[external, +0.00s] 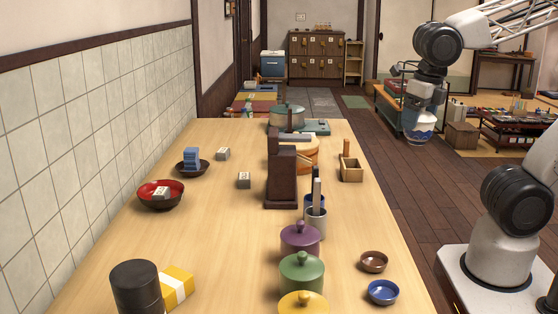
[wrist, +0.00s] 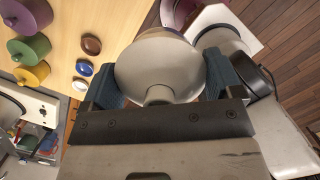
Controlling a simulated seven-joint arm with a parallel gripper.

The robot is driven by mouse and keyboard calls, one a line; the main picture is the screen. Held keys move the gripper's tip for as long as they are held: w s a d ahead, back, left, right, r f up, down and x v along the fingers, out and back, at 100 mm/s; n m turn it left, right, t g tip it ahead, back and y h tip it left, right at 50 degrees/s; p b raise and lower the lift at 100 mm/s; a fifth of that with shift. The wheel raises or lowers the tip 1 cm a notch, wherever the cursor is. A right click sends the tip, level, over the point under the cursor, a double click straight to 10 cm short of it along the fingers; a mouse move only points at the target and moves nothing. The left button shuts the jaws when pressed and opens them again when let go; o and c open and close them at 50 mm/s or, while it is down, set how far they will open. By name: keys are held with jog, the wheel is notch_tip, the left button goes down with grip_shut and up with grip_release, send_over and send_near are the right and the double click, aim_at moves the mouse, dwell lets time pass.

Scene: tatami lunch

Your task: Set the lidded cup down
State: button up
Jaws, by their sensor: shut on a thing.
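The lidded cup shows in the external view (external: 419,132) as a white and blue vessel below my gripper (external: 422,106). It hangs in the air right of the long table. In the wrist view my gripper (wrist: 158,90) has its two blue-grey fingers on either side of the cup's pale round top (wrist: 155,62), with a knob toward the palm. My gripper is shut on the cup. The cup's underside is hidden in the wrist view.
The long wooden table (external: 220,230) carries purple (external: 300,238), green (external: 301,272) and yellow (external: 303,303) lidded pots. Brown (external: 373,261) and blue (external: 383,291) dishes stand near its right edge. A dark wooden stand (external: 281,182) and an open wooden box (external: 350,170) stand farther back. Bare tabletop lies left of the pots.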

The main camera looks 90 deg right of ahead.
jog(key=shift+s+a+f, duration=0.2)
jog(key=shift+s+f, duration=0.15)
jog(key=shift+s, duration=0.35)
notch_tip(320, 180, down, 16)
jog(key=shift+r, duration=0.15)
jog(key=shift+w, duration=0.15)
jog(key=w+d+f, duration=0.1)
jog(key=w, duration=1.4)
jog(key=shift+w+d+f, duration=0.25)
jog(key=shift+w, duration=0.1)
jog(key=shift+f, duration=1.75)
jog(key=shift+f, duration=0.1)
jog(key=o, duration=1.4)
